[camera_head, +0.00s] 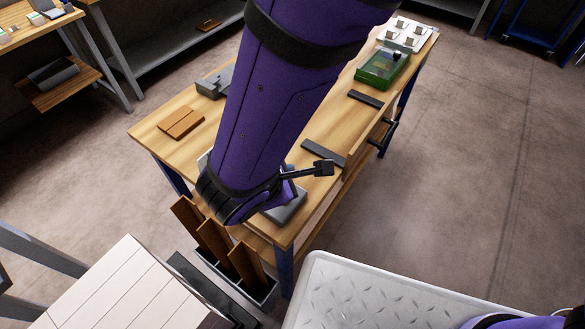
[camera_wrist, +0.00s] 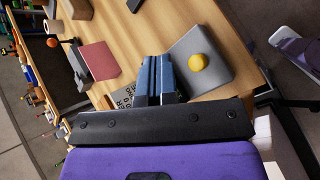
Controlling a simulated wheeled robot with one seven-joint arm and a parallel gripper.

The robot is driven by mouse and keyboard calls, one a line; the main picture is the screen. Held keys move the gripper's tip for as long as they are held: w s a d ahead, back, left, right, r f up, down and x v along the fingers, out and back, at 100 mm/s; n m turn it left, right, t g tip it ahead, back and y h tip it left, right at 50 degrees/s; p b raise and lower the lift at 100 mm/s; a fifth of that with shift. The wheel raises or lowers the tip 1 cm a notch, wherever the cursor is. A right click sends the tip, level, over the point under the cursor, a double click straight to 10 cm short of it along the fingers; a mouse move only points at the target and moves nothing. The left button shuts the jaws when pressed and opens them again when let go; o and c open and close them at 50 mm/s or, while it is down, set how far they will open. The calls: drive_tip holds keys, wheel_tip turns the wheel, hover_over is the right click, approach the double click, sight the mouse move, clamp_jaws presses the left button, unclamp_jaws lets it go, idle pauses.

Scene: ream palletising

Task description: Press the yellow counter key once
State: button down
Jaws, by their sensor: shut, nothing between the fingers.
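The yellow counter key (camera_wrist: 197,62) is a round yellow button on top of a grey box (camera_wrist: 225,67) on the wooden table (camera_wrist: 130,40). My gripper (camera_wrist: 157,60) shows in the wrist view as two blue fingers, shut together and empty. The fingertips appear just left of the grey box and the key in that view. I cannot tell how high they are above the table. In the head view my purple arm hides the key and the gripper; only part of the grey box (camera_head: 291,207) shows beside the arm.
A red-brown block (camera_wrist: 98,60) lies left of the fingers in the wrist view. In the head view, dark bars (camera_head: 323,153), a green tray (camera_head: 375,70) and a brown block (camera_head: 181,122) lie on the table. A bin with upright brown boards (camera_head: 215,240) stands at the near end.

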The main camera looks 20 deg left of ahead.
drive_tip(key=shift+f, duration=2.7)
drive_tip(key=shift+f, duration=0.1)
drive_tip(key=shift+f, duration=0.3)
drive_tip(key=shift+f, duration=0.5)
idle(0.6)
drive_tip(key=shift+r, duration=0.15)
idle(0.3)
drive_tip(key=shift+r, duration=0.8)
drive_tip(key=shift+r, duration=2.5)
